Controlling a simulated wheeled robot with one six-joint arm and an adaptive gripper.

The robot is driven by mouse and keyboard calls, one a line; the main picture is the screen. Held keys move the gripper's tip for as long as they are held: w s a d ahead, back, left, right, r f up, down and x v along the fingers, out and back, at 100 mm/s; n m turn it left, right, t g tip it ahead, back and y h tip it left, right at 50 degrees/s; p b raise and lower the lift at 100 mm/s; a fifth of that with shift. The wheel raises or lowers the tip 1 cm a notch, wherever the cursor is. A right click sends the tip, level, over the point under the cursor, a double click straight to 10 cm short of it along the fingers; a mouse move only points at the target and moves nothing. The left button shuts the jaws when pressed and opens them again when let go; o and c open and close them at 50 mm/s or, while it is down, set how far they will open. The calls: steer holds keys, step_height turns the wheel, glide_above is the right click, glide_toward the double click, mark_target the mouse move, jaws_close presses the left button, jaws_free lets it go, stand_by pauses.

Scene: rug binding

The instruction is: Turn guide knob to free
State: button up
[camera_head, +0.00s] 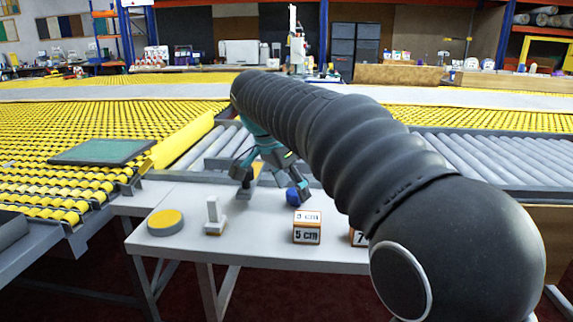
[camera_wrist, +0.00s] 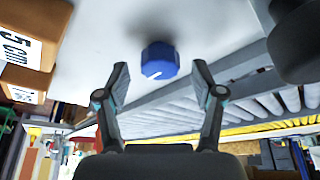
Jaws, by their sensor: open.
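The blue guide knob (camera_head: 293,196) sits on the white table (camera_head: 262,252), partly hidden by my gripper in the head view. In the wrist view the knob (camera_wrist: 159,60) is faceted and has a short white mark on its face. My gripper (camera_head: 272,188) reaches down over the table, with one finger close by the knob. In the wrist view my gripper (camera_wrist: 160,70) is open, with the knob between the lines of its two fingers and clear space on both sides. I cannot tell how far the fingertips are from it. No setting label shows beside the knob.
A "5 cm" block (camera_head: 307,228) stands in front of the knob. A second block (camera_head: 358,238) is partly hidden by my arm. A small upright grey piece (camera_head: 214,217) and a yellow-topped disc (camera_head: 165,222) stand left. Grey rollers (camera_head: 470,160) run behind the table.

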steer(key=v, duration=1)
steer(key=shift+r, duration=0.15)
steer(key=shift+a, duration=0.1)
